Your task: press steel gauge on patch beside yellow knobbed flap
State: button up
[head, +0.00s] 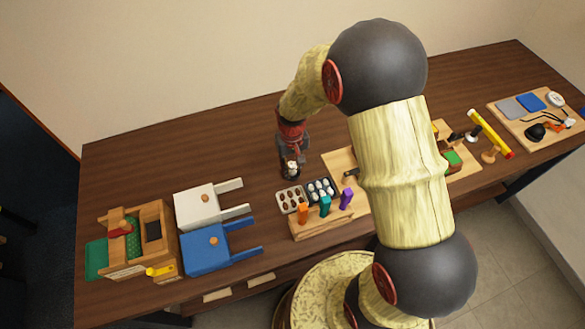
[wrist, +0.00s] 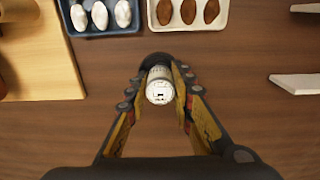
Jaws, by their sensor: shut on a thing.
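My gripper (head: 291,172) is above the middle of the table, left of my arm. In the wrist view my gripper (wrist: 160,76) is shut on a short pale steel cylinder with small dark marks on its end face, which looks like the steel gauge (wrist: 159,90). In the head view the gauge (head: 292,165) shows as a small pale spot. A wooden box (head: 155,222) at the far left has a yellow piece (head: 160,271) on its front and a green patch (head: 97,259) beside it. I cannot tell whether the yellow piece is the knobbed flap.
A white block (head: 197,207) and a blue block (head: 205,250), each with a round knob, lie right of the box. Egg trays (head: 291,200) and a wooden rack (head: 320,224) with coloured pegs stand near the gripper. A board (head: 540,128) with small items lies far right.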

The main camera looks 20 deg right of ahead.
aim_at(292, 164)
jog(key=shift+r+p, duration=1.75)
jog(key=shift+r, duration=0.8)
